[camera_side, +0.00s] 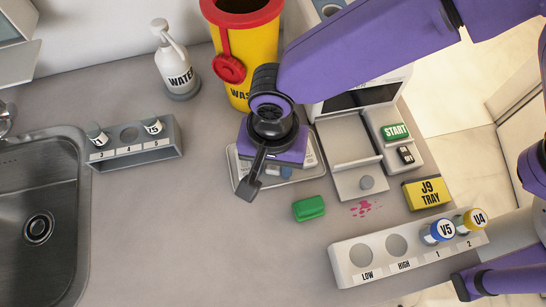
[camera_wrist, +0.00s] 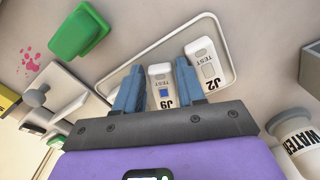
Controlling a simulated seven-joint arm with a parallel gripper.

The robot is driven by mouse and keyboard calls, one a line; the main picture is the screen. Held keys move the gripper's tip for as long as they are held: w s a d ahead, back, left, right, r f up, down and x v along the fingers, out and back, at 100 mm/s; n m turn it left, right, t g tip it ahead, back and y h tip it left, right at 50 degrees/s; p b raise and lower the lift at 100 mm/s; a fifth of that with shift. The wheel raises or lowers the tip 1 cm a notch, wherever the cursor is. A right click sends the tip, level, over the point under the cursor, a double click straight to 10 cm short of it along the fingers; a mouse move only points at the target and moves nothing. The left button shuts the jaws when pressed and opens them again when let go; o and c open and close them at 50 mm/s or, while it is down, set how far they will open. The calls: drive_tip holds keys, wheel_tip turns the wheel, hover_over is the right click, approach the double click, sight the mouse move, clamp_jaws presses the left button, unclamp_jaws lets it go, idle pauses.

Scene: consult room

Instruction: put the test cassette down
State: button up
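The test cassette J9 (camera_wrist: 161,75) is white with a blue window and sits between my two blue fingertips. My gripper (camera_wrist: 159,85) looks shut on it, with a finger close along each side. A second white test cassette, J2 (camera_wrist: 209,68), lies tilted in the tray, just right of my right finger. The shallow white tray (camera_side: 243,182) is under my gripper (camera_side: 275,170) in the side view, where the wrist hides much of it. Its rim also shows in the wrist view (camera_wrist: 150,45). I cannot tell whether J9 touches the tray.
A green block (camera_side: 308,208) lies right of the tray, near a pink stain (camera_side: 362,208). The analyser (camera_side: 345,140) with its open drawer stands right, by a yellow J9 TRAY sign (camera_side: 427,193). The waste bin (camera_side: 240,50) is behind.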

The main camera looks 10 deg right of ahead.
sight(273, 169)
wheel_tip(273, 169, up, 12)
drive_tip(key=shift+r, duration=0.2)
idle(0.4)
drive_tip(key=w+d+r+n, duration=0.2)
drive_tip(key=d+n, duration=0.6)
drive_tip(key=d, duration=1.3)
drive_tip(key=s+d+f+n, duration=0.1)
drive_tip(key=s+d+n, duration=0.3)
drive_tip(key=d, duration=0.7)
drive_tip(key=s+d+f+n, duration=0.1)
drive_tip(key=s+d+n, duration=0.4)
drive_tip(key=d, duration=0.6)
drive_tip(key=shift+f, duration=0.4)
